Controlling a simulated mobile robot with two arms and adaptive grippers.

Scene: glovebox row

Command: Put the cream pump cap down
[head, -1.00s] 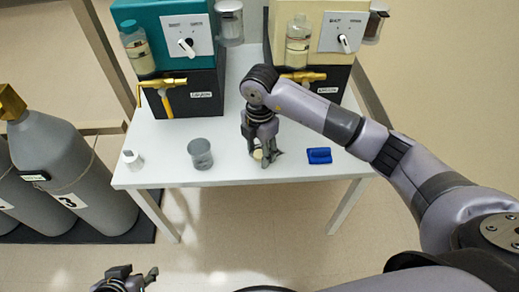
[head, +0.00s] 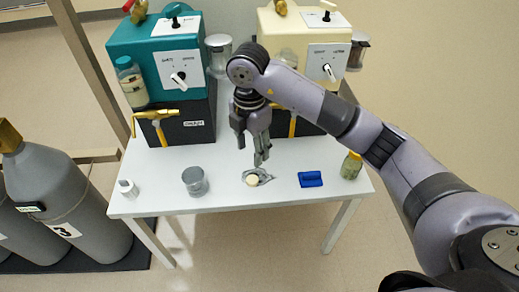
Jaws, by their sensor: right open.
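The cream pump cap (head: 253,180) is a small pale round piece on the white table (head: 225,207), near its front edge. A grey, crumpled-looking patch (head: 268,183) lies right beside or under it; I cannot tell which. My right gripper (head: 259,160) points down just above and behind the cap, open and apart from it, with nothing seen between its fingers. My left gripper is out of the frame.
A grey cup (head: 195,181) and a small white bottle (head: 128,189) stand left of the cap. A blue block (head: 310,179) and a yellowish bottle (head: 351,166) are on the right. A teal machine (head: 165,60) and a cream machine (head: 305,50) stand behind. Grey cylinders (head: 60,190) stand left of the table.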

